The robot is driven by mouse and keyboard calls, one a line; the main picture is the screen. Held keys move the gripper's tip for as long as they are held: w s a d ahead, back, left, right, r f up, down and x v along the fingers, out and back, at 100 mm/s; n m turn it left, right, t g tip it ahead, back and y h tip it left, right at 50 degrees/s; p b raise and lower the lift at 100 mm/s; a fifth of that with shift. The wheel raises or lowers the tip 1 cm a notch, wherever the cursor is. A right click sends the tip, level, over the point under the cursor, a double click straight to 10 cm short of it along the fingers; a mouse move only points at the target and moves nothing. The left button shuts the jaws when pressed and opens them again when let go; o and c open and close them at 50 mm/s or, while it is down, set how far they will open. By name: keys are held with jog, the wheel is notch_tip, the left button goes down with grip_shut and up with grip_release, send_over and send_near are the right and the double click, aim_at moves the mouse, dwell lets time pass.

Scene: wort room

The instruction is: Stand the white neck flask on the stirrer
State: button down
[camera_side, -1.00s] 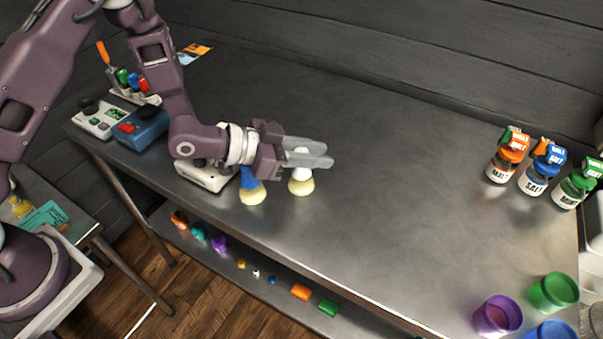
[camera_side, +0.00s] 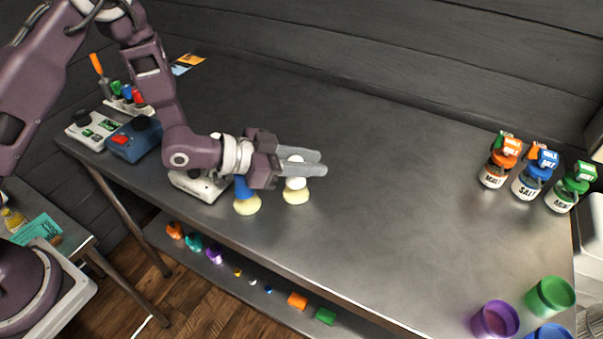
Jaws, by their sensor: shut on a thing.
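The white neck flask (camera_side: 296,194) stands upright on the steel bench, its pale yellow round body showing below my fingers. My gripper (camera_side: 303,164) reaches in from the left and is shut on its white neck, which shows between the two grey fingers. The flask's base appears to rest on the bench. A blue neck flask (camera_side: 246,205) stands close to its left, partly hidden by my gripper. A white device (camera_side: 196,186), which looks like the stirrer, sits further left, partly hidden under my arm.
A blue device (camera_side: 134,143) and a white one with green panels (camera_side: 92,130) stand at the bench's left end. Labelled jars (camera_side: 530,178) stand at the right, with coloured cups (camera_side: 550,295) near the right front. The bench (camera_side: 400,190) is clear in the middle.

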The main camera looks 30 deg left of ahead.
notch_tip(320, 180, up, 10)
jog(key=a, duration=0.1)
jog(key=a+r, duration=0.1)
jog(key=a, duration=1.8)
jog(key=shift+d+f, duration=0.15)
jog(key=shift+f, duration=1.15)
jog(key=shift+d+f, duration=0.15)
jog(key=shift+f, duration=1.15)
jog(key=shift+f, duration=0.6)
jog(key=c, duration=1.5)
grip_release()
jog(key=shift+o, duration=0.2)
jog(key=v, duration=1.1)
